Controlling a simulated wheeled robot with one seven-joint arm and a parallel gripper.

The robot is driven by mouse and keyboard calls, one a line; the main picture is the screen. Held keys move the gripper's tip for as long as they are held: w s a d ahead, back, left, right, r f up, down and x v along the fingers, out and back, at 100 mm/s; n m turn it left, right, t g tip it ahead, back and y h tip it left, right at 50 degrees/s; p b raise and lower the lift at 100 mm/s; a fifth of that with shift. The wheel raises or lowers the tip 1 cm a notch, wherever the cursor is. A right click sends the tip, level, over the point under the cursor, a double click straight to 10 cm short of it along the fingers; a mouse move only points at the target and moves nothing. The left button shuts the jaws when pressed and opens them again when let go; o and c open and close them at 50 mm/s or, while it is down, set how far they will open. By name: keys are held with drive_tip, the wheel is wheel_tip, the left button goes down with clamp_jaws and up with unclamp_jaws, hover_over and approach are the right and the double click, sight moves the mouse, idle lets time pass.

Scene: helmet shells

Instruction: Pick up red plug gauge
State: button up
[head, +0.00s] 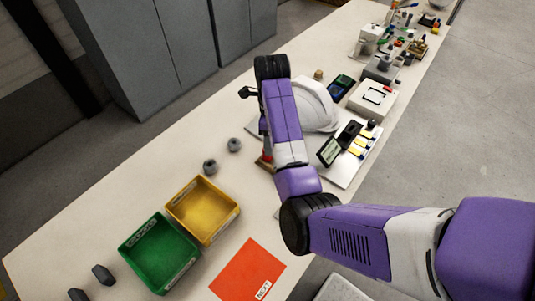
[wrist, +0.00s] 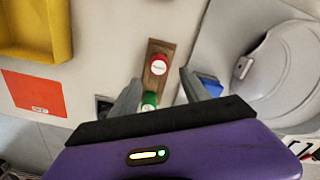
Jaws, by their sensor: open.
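The red plug gauge (wrist: 158,64) stands in a small wooden block (wrist: 152,82), its round red top facing the wrist camera. A green-topped gauge (wrist: 149,101) is in the same block, nearer my gripper. My gripper (wrist: 160,78) is open, with one finger on each side of the block in the picture. The red top appears between and slightly beyond the fingertips. I see nothing held. In the head view, part of the wooden block (head: 264,166) shows beside my arm, which hides most of it. My fingers are not clear there.
A yellow bin (head: 203,209), a green bin (head: 159,252) and an orange-red sheet (head: 248,270) lie left and in front. A white helmet shell (head: 317,105) is close to the right of the block. A blue item (wrist: 210,85) lies near the right finger.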

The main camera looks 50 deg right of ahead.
drive_tip(key=shift+w+a+f+p, duration=0.1)
drive_tip(key=shift+w+f+p, duration=0.2)
drive_tip(key=shift+f, duration=1.45)
drive_tip(key=shift+w+a+f+p, duration=0.1)
drive_tip(key=shift+f+p, duration=0.25)
drive_tip(key=shift+f, duration=1.4)
clamp_jaws()
drive_tip(key=shift+r, duration=0.1)
